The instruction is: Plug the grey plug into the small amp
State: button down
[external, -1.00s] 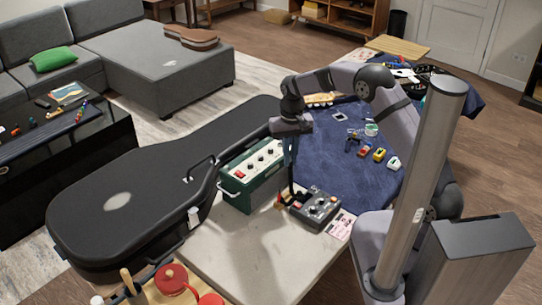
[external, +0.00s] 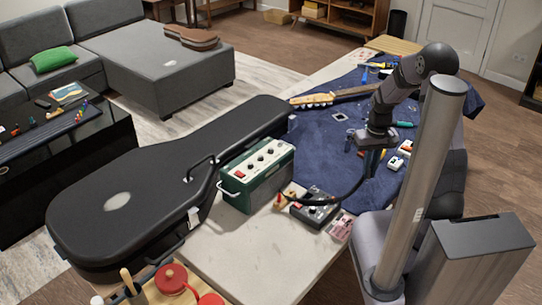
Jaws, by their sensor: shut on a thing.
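The small amp (external: 254,184) is a green box with a pale top panel of knobs and a light handle. It stands upright on the pale bench beside the black guitar case. My gripper (external: 368,166) is over the blue cloth, to the right of the amp and apart from it. It is shut at the end of a black cable (external: 346,196), which hangs in a curve down and left towards the black pedal. The grey plug at that cable end is too small and covered by the fingers to make out.
A black pedal (external: 318,210) and a pink pedal (external: 341,227) lie right of the amp. The big black guitar case (external: 130,205) borders it on the left. A guitar neck (external: 345,95) and small tools lie on the blue cloth (external: 315,140). The front bench top (external: 245,255) is clear.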

jog(key=w+a+r+p, duration=0.4)
jog(key=w+a, duration=0.2)
jog(key=w, duration=0.2)
jog(key=w+a+r+p, duration=0.4)
jog(key=w+a+p, duration=0.15)
jog(key=w, duration=0.25)
jog(key=a+r+p, duration=0.4)
jog(key=a+p, duration=0.2)
jog(key=a, duration=1)
jog(key=shift+m, duration=0.4)
jog(key=shift+w+f, duration=0.1)
jog(key=shift+f, duration=0.05)
